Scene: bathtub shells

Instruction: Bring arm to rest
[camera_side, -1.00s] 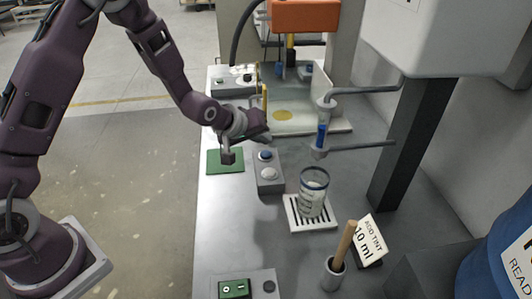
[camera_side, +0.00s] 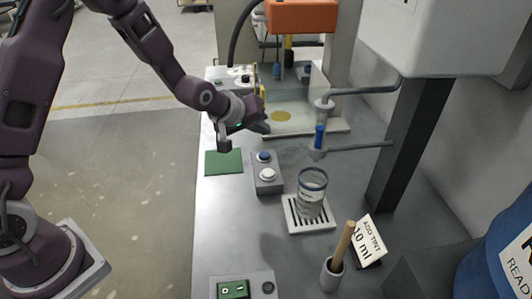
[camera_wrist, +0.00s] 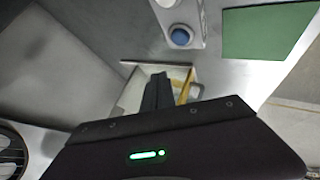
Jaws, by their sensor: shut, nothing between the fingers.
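My gripper (camera_side: 262,126) hangs in the air above the back left part of the metal bench, near the white tray at the back. It is empty. In the wrist view its fingers (camera_wrist: 157,90) are together, with nothing between them. The green mat (camera_side: 224,162) lies flat on the bench below and to the left of my gripper. The button box (camera_side: 267,172), with a blue and a white button, stands to the right of the mat. Both also show in the wrist view, the mat (camera_wrist: 268,30) at top right and the blue button (camera_wrist: 181,37) beside it.
A glass beaker (camera_side: 311,190) stands on a slotted drip tray (camera_side: 309,224) under a blue-filled tube (camera_side: 319,136). An "ADD TINT 10 ml" sign (camera_side: 367,239) and a cup with a wooden handle (camera_side: 333,274) stand at front right. The white tray (camera_side: 318,127) is behind. Free floor lies left.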

